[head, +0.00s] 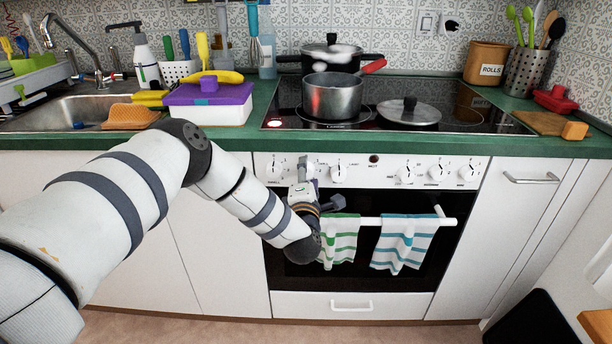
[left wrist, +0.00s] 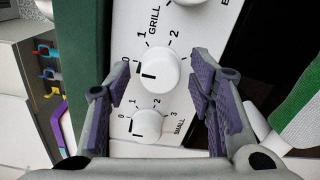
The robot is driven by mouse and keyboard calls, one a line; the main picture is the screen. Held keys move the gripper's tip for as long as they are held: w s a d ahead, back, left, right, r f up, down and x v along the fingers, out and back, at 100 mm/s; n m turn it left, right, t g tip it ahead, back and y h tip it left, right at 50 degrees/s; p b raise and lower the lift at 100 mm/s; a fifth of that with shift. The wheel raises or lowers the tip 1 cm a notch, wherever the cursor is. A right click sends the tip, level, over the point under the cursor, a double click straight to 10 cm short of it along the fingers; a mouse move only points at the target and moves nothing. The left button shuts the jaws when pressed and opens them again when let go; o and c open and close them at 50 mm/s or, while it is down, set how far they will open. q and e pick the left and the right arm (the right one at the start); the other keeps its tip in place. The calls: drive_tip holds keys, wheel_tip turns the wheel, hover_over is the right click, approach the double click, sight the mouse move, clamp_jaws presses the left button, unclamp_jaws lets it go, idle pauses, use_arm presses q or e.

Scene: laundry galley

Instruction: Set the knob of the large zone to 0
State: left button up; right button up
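A row of white knobs runs along the oven's control panel (head: 372,167). My left gripper (head: 305,172) is at the left part of this row, in front of the second knob from the left. In the left wrist view the gripper (left wrist: 163,75) is open and empty, with its purple-padded fingers on either side of a white knob (left wrist: 158,70) beside the word GRILL. A knob labelled SMALL (left wrist: 146,124) is below it, and another knob (left wrist: 186,12) is cut off at the top edge. I cannot read a label for the large zone. My right gripper is out of view.
Two towels (head: 402,243) hang on the oven's rail just below the panel. A pot (head: 331,97) and a lid (head: 409,112) are on the hob above. A purple-lidded box (head: 208,98) stands on the counter to the left.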

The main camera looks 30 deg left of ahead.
use_arm(q)
drive_tip(key=v, duration=1.2)
drive_tip(key=shift+a, duration=0.1)
